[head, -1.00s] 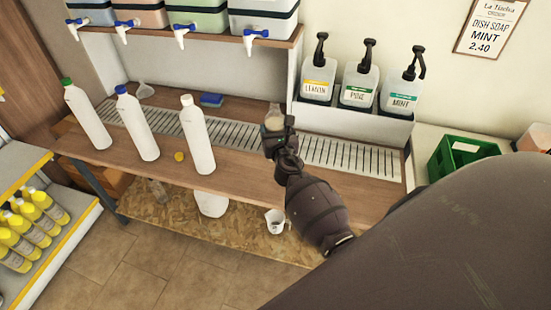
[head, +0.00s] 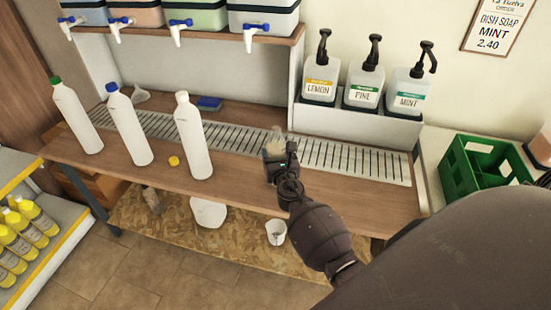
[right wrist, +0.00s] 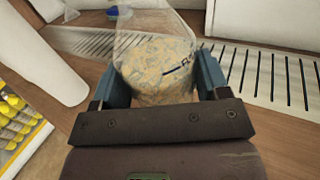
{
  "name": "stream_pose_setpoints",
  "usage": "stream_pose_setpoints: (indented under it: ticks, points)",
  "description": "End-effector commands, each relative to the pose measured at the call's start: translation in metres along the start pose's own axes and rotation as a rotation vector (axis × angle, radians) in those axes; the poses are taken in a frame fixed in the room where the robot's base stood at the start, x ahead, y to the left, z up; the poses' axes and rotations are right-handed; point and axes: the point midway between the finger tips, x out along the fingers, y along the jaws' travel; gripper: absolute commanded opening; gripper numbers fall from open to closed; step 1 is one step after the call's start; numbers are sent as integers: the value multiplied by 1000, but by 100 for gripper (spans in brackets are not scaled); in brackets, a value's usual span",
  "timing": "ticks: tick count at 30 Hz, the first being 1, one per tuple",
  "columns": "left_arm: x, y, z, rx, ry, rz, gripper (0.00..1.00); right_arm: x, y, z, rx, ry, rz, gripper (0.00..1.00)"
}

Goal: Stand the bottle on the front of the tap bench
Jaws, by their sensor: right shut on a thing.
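My right gripper (head: 277,160) is shut on a clear, see-through bottle (head: 278,138) over the wooden front part of the tap bench (head: 235,176). In the right wrist view the bottle (right wrist: 157,60) sits between the two blue-grey fingers (right wrist: 165,85), and a dark mark shows on its side. The gripper hides the bottle's lower part in the head view, so I cannot tell whether its base touches the bench. My left gripper is not in view.
Three white bottles, green-capped (head: 76,118), blue-capped (head: 128,128) and white-capped (head: 193,138), stand on the bench to the left. A yellow cap (head: 174,161) lies between them. A slotted drain grate (head: 345,159) runs behind. Pump bottles and a green crate (head: 482,165) are at right.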

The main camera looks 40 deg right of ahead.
Motion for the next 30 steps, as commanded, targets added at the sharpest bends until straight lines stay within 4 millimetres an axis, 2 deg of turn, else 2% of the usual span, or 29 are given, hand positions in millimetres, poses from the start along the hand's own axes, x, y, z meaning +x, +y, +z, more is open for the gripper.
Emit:
stream_pose_setpoints:
  ticks: [3,16,17,21,22,30]
  points:
    - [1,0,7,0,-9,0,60,1,0,-4,-1,-3,0,0]
    - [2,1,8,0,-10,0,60,1,0,-7,0,-3,0,0]
    - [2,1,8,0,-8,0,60,0,0,-8,0,-1,0,70]
    - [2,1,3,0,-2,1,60,0,0,-7,0,-1,0,92]
    - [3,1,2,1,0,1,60,0,0,-7,0,-1,0,94]
    - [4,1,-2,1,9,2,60,0,0,-7,0,-1,0,94]
